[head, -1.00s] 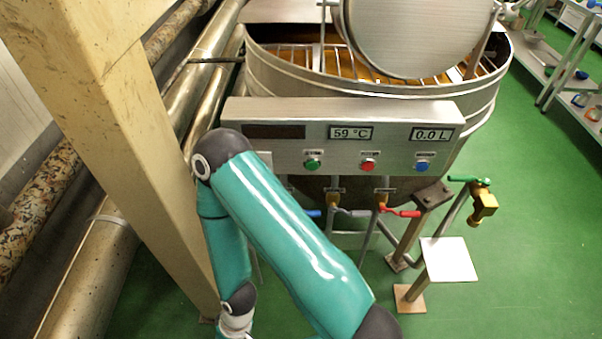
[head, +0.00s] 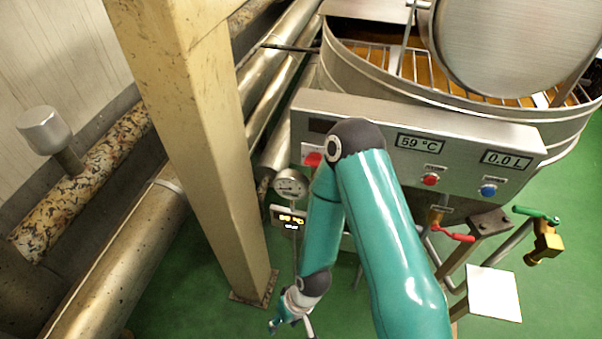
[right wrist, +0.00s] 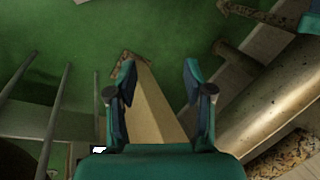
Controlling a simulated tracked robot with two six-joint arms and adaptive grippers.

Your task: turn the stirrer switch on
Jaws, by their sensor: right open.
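The kettle's control panel (head: 465,135) is a grey box with a temperature display, a litre display, a red button (head: 429,181) and a blue button (head: 488,190). At its left end a red switch-like part (head: 312,157) shows beside my arm; I cannot read any label or tell its position. My arm covers the part of the panel between it and the red button. My right gripper (head: 291,322) hangs low, below and apart from the panel. In the right wrist view the right gripper (right wrist: 158,75) is open and empty, above the floor. My left gripper is out of view.
A beige post (head: 200,140) stands left of my arm, with steel pipes (head: 120,260) behind it. A round gauge (head: 291,184) and a small display (head: 289,219) sit below the panel. Valves with a red handle (head: 456,236) and green handle (head: 536,213) are at right.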

